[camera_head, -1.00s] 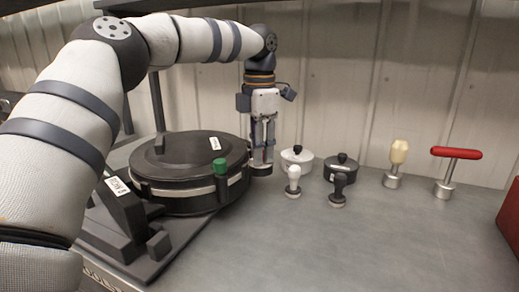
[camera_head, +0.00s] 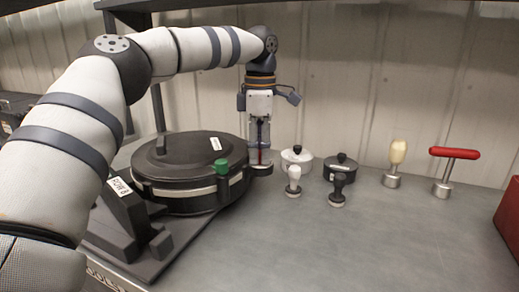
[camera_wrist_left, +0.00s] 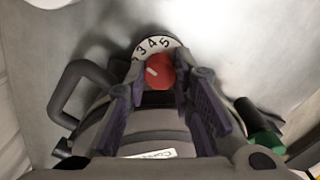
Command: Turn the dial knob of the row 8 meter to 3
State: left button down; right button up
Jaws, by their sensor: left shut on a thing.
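The row 8 meter (camera_head: 185,195) is a black round housing with a flat lid, and a tag reading "ROW 8" (camera_head: 118,188) is on the block at its front left. Its dial knob (camera_wrist_left: 160,70) is red with a white pointer mark, in front of a white dial plate (camera_wrist_left: 153,43) showing 3, 4 and 5. The mark points to the left in the wrist view; the number it lines up with is not clear. My left gripper (camera_head: 261,160) points down at the meter's far right side, its fingers shut on the knob. My right gripper is out of view.
A green knob (camera_head: 221,167) stands on the meter's near right side. Right of the meter are white (camera_head: 297,160) and black (camera_head: 341,168) lidded pots, two small knobbed tools, a cream-handled tool (camera_head: 397,155) and a red T-handle (camera_head: 455,153). The front bench (camera_head: 330,250) is clear.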

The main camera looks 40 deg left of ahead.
aim_at(260, 152)
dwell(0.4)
pick_arm(q)
jog(key=c, duration=1.4)
grip_release()
jog(key=shift+o, duration=0.2)
jog(key=shift+r, duration=0.1)
notch_tip(260, 152, up, 12)
